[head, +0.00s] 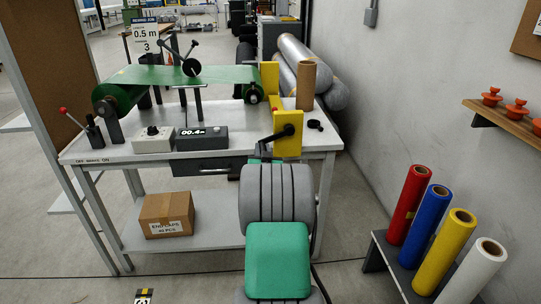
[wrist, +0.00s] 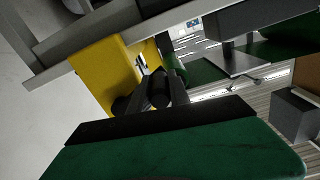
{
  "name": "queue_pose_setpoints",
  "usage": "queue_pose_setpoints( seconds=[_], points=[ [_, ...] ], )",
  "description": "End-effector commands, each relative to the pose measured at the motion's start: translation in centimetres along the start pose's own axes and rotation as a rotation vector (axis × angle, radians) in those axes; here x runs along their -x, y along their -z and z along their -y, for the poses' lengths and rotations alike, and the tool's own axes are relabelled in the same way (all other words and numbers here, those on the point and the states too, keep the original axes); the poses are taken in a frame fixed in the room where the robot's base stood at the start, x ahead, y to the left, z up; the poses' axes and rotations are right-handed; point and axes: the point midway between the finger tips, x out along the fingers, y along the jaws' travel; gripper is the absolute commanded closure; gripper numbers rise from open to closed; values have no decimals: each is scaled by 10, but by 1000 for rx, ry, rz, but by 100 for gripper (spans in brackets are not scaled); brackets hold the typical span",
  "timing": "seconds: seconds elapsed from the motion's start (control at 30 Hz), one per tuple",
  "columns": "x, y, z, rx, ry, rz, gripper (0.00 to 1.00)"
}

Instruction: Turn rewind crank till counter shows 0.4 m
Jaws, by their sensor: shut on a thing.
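The rewind crank (head: 289,130) is a black arm on the yellow bracket (head: 287,142) at the right of the bench, pointing left and slightly down. The black counter box (head: 202,137) in front of the green web (head: 170,76) appears to read 00.4 m. My gripper, mostly hidden behind my arm in the head view, is at the bench's front edge below the crank. In the wrist view my gripper (wrist: 160,95) is shut on the black crank handle (wrist: 160,82), beside the yellow bracket (wrist: 104,72). The grip is partly hidden by the green gripper body.
A white box with a knob (head: 153,139) stands left of the counter. A cardboard tube (head: 306,85) stands behind the bracket. A sign (head: 145,36) reads 0.5 m and 3. A carton (head: 166,214) sits on the lower shelf. Coloured rolls (head: 408,203) stand at the right wall.

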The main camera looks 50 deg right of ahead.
Motion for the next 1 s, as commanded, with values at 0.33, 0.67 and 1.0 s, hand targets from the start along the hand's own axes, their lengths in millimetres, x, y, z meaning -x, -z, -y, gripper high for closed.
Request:
queue_pose_setpoints(
  seconds=[0.33, 0.67, 1.0],
  points=[
    [-1, 8, 3, -1, 6, -13, 70],
    [-1, 4, -2, 0, -2, -7, 56],
    [39, 5, -1, 0, -1, -7, 56]
  ],
)
